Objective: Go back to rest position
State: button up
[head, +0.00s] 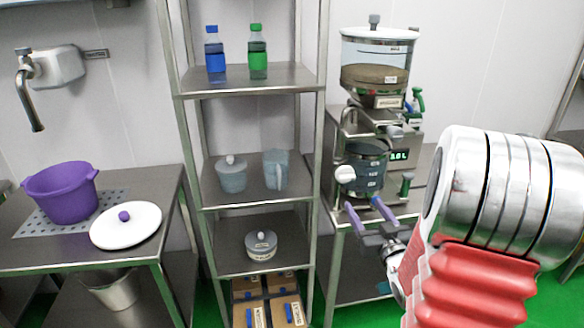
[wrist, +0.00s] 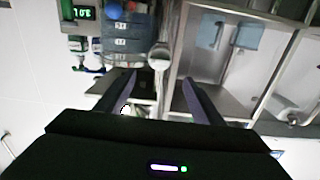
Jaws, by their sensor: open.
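My gripper (head: 363,206) is in front of the dispensing machine, at the right of the shelf rack in the head view. Its two fingers are apart with nothing between them. The wrist view also shows my gripper (wrist: 160,80) open and empty. A dark graduated jug (head: 368,168) stands in the machine, just above and behind the fingertips, and a gap seems to lie between them. The jug also shows in the wrist view (wrist: 120,45), beyond the fingertips. My arm hides the right part of the machine's table.
The dispenser hopper (head: 376,55) holds brown contents. The rack (head: 250,202) holds bottles, a lidded pot, a jug and boxes. A purple pot (head: 62,193) and white lid (head: 126,226) are on the left table (head: 80,255). Green floor (head: 362,315) shows below.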

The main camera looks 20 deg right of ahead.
jog(key=shift+f, duration=0.1)
jog(key=s+d+f+m+g, duration=0.1)
jog(key=s+d+f+g, duration=0.25)
jog(key=f+g, duration=0.45)
jog(key=s+a+f+m+g, duration=0.1)
jog(key=s+a+f+g, duration=0.25)
jog(key=s, duration=0.25)
jog(key=s+a+r+n+y, duration=0.1)
jog(key=s+a+r, duration=0.2)
jog(key=a, duration=0.7)
jog(key=s+a+r+n+y, duration=0.2)
jog(key=s+a+r, duration=0.1)
jog(key=a+r, duration=0.5)
jog(key=s+a+r+n+y, duration=0.1)
jog(key=a+r, duration=0.5)
jog(key=a, duration=0.7)
jog(key=shift+s+a+n+y, duration=0.35)
jog(key=shift+s+n, duration=0.25)
jog(key=shift+s, duration=0.45)
jog(key=shift+f, duration=0.1)
